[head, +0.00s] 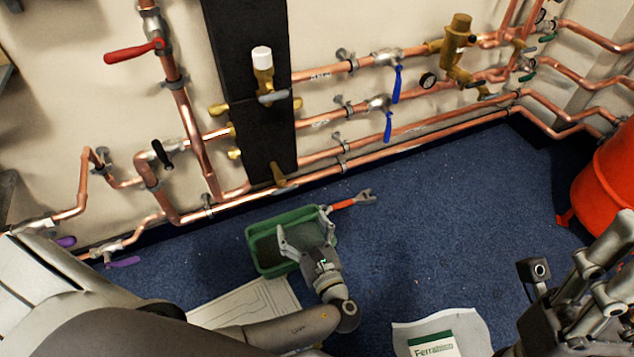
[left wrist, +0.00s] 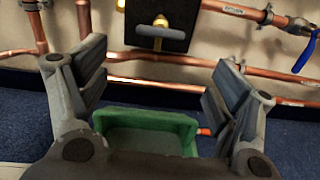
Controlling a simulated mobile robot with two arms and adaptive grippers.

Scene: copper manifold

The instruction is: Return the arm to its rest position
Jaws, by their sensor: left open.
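My left gripper (head: 303,232) is open and empty in the head view, above the green tray (head: 262,269) on the blue floor. In the left wrist view, the two fingers of my left gripper (left wrist: 155,90) stand wide apart, with the green tray (left wrist: 150,117) low between them and copper pipes beyond. My left arm comes in from the lower left. My right gripper (head: 562,290) shows in part at the lower right of the head view; its fingertips are not clear.
A wrench with an orange handle (head: 347,203) lies by the tray's right edge. Copper pipes (head: 350,168) with valves run along the wall. A red bucket-like object (head: 606,185) stands at right. A paper sheet (head: 245,305) and a green-white packet (head: 434,345) lie in front.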

